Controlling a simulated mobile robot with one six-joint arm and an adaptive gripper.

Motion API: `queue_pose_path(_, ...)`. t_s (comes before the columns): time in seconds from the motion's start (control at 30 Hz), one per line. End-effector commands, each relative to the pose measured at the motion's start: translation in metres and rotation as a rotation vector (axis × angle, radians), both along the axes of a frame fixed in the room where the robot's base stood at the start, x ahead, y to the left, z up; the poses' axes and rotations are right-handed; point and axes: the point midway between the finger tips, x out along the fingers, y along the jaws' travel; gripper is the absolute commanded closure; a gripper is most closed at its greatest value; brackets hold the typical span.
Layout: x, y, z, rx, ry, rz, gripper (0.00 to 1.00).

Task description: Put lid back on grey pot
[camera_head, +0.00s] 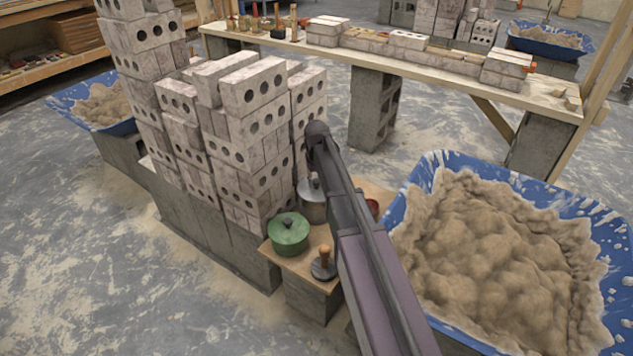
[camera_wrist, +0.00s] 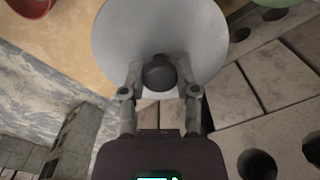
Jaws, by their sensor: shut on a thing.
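The grey pot (camera_head: 311,211) stands on a small wooden board beside the brick stack, partly hidden behind my arm in the head view. My gripper (camera_wrist: 158,88) is shut on the dark knob (camera_wrist: 159,72) of a round, light grey lid (camera_wrist: 122,38). In the wrist view the lid hides whatever is beneath it. In the head view a grey lid shape shows at the top of the pot, but I cannot tell whether it rests on the rim or is just above. My fingers are hidden there.
A green lidded pot (camera_head: 288,235) stands in front of the grey pot. A dark round item with a wooden knob (camera_head: 324,264) sits near the board's front edge. A red pot (camera_head: 372,206) is right of my arm. Bricks (camera_head: 250,130) rise close left; a blue mortar tub (camera_head: 415,190) stands right.

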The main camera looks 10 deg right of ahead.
Motion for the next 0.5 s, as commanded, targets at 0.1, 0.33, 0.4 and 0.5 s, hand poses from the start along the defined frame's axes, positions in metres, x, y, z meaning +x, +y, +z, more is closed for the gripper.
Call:
queue_pose_path(0.1,0.0,0.0,-0.012,0.0,0.0,0.0,1.0)
queue_pose_path(0.33,0.0,0.0,-0.026,0.0,0.0,0.0,1.0)
queue_pose_path(0.4,0.0,0.0,-0.028,0.0,0.0,0.0,1.0)
queue_pose_path(0.5,0.0,0.0,-0.031,0.0,0.0,0.0,1.0)
